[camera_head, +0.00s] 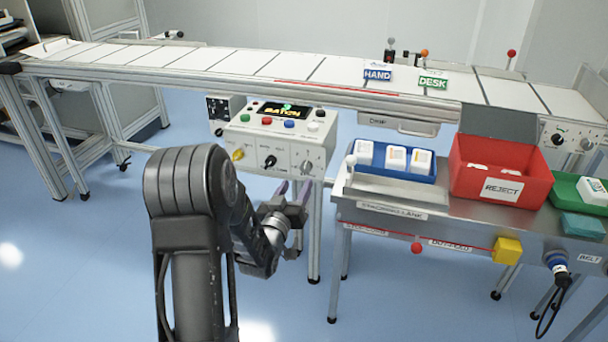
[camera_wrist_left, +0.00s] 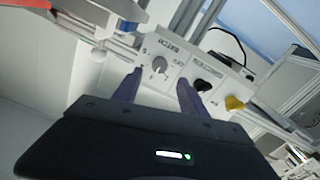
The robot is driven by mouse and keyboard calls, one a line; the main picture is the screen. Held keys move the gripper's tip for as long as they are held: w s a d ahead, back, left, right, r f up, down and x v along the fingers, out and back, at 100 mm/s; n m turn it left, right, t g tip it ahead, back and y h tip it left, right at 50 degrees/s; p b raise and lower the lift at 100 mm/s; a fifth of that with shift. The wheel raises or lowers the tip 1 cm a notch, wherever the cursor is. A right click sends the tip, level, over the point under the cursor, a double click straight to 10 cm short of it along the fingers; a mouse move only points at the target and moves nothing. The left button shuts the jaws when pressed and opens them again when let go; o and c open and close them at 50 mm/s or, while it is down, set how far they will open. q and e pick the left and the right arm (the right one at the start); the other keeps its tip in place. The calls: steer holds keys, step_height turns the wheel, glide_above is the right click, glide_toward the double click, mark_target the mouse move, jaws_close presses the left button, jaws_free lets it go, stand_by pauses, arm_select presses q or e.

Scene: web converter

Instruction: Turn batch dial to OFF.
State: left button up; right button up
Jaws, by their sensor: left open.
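The batch dial (camera_head: 306,167) is a grey knob at the right end of the white control box's front face. In the left wrist view the dial (camera_wrist_left: 159,66) appears beneath lettering that seems to read BATCH, turned over in that picture. Its exact setting is too small to tell. My left gripper (camera_head: 293,190) is open and empty, with purple fingers pointing up at the box just below the dial. In the left wrist view the fingers (camera_wrist_left: 158,91) stand either side of the dial in the picture, apparently short of it. My right gripper is out of view.
A black knob (camera_head: 270,161) and a yellow knob (camera_head: 238,154) share the box face, left of the dial. Coloured buttons and a display (camera_head: 281,111) are on top. A steel bench (camera_head: 440,200) with a blue tray (camera_head: 393,173) and red REJECT bin (camera_head: 536,170) stands close right.

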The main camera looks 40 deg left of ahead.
mark_target(305, 170)
arm_select(q)
steer(key=shift+x, duration=3.9)
steer(key=shift+c, duration=0.2)
jaws_close()
